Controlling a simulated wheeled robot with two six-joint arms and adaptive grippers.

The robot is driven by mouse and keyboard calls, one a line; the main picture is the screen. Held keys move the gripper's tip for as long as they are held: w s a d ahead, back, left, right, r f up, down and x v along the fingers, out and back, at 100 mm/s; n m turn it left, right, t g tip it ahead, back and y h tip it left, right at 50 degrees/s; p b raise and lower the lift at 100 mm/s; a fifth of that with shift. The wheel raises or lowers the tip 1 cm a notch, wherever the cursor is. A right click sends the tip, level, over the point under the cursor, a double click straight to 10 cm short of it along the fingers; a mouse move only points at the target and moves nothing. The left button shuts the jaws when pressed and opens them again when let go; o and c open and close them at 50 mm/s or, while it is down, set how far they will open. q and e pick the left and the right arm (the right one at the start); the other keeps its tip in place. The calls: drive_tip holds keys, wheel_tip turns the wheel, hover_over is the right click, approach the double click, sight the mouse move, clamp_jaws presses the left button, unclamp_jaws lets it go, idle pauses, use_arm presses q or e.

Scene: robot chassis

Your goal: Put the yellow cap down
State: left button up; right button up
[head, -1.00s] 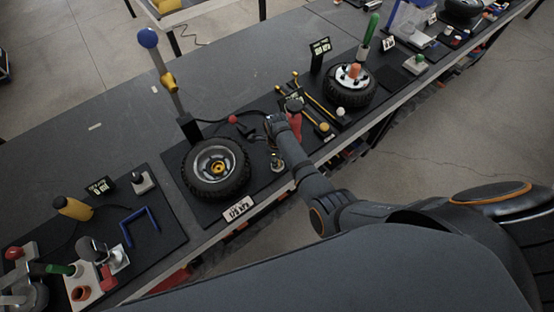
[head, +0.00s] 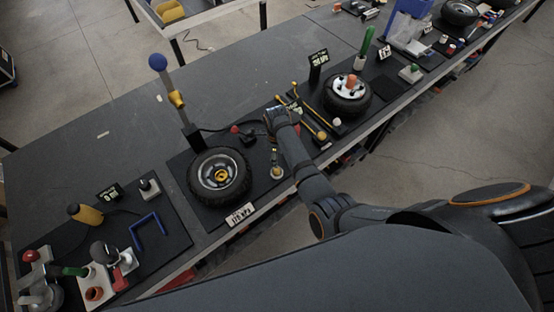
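My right gripper (head: 270,116) is at the end of the dark arm that comes in from the lower right. It is over the workbench beside the tyre station, and it is small and partly hidden by its own wrist. I cannot see whether its fingers are open or hold anything. I cannot make out a yellow cap with certainty. A small round yellow piece (head: 322,136) lies on the mat right of the wrist, near yellow rods (head: 313,121). The near tyre (head: 220,176) has a yellow centre. My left gripper is not in view.
A brass fitting on a small base (head: 276,171) stands between the near tyre and my forearm. A tall post with a blue ball (head: 157,62) rises behind the tyre. A second tyre (head: 346,98) lies to the right.

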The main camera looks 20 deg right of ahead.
drive_tip(key=shift+r, duration=1.55)
drive_tip(key=shift+s, duration=0.1)
